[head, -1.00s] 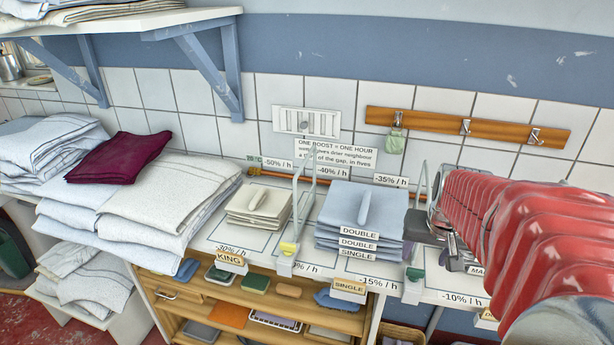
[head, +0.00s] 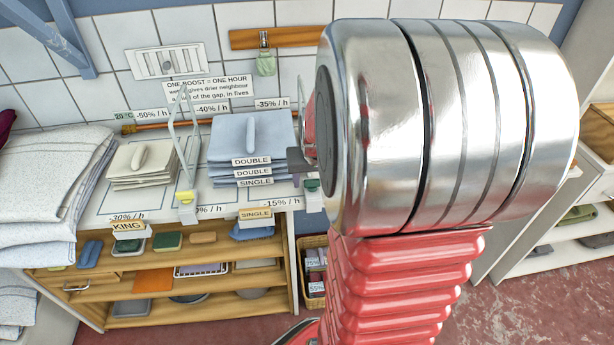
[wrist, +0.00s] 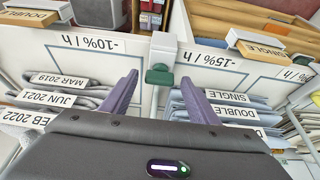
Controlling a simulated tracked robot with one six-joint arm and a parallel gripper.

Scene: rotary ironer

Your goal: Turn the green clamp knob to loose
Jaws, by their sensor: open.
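The green clamp knob (wrist: 160,75) sits on a pale clamp block (wrist: 163,45) at the shelf's front edge, between the "-10% / h" and "-15% / h" bays. In the wrist view it lies between the tips of my two purple fingers. My gripper (wrist: 159,80) is open, with a gap on each side of the knob; I see no contact. In the head view the green knob (head: 311,185) shows just left of my silver arm link, and my gripper (head: 299,160) is mostly hidden behind that link.
A blue folded stack (head: 250,140) labelled double and single lies left of the clamp. Another clamp with a yellow knob (head: 186,196) stands further left. Grey folded stacks with date labels (wrist: 65,100) fill the other bay. A wooden shelf unit (head: 160,284) stands below.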

